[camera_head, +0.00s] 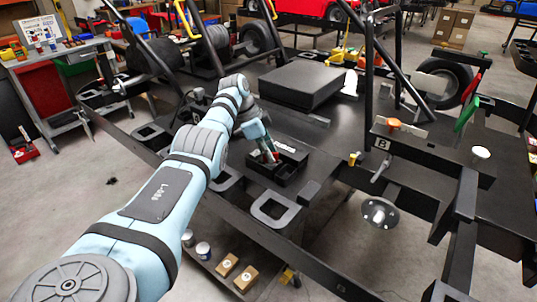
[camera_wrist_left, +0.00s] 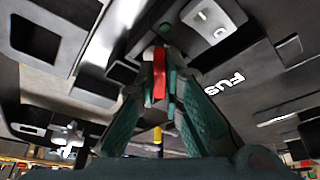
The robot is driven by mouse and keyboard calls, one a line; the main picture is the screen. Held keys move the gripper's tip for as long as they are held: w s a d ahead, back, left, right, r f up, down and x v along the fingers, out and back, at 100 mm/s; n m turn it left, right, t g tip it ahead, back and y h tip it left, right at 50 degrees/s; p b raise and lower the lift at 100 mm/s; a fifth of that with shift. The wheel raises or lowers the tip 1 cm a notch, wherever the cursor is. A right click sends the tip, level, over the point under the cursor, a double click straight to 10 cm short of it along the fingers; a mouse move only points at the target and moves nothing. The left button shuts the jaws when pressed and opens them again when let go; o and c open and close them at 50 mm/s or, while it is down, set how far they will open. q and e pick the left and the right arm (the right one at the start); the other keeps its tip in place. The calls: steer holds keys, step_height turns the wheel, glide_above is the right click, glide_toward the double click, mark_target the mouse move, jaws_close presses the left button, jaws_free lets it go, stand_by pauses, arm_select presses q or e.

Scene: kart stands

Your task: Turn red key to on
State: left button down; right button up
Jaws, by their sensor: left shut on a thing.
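The red key (camera_wrist_left: 159,78) shows between the two green fingers of my left gripper (camera_wrist_left: 161,58) in the left wrist view. The fingers are shut on it. In the head view, my left arm reaches from the lower left to the small black box (camera_head: 287,171) on the kart's deck. The left gripper (camera_head: 268,149) points down into this box, and a small red spot of the key shows at its fingertips. The key's turn position cannot be told. My right gripper is not in view.
A large black box (camera_head: 301,84) stands behind on the deck. Black frame tubes (camera_head: 369,80) rise to the right. Two small cardboard boxes (camera_head: 246,278) sit below.

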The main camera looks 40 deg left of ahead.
arm_select(q)
steer(key=c, duration=1.6)
jaws_free()
steer(key=shift+c, duration=0.2)
steer(key=v, duration=1.2)
steer(key=shift+a, duration=0.1)
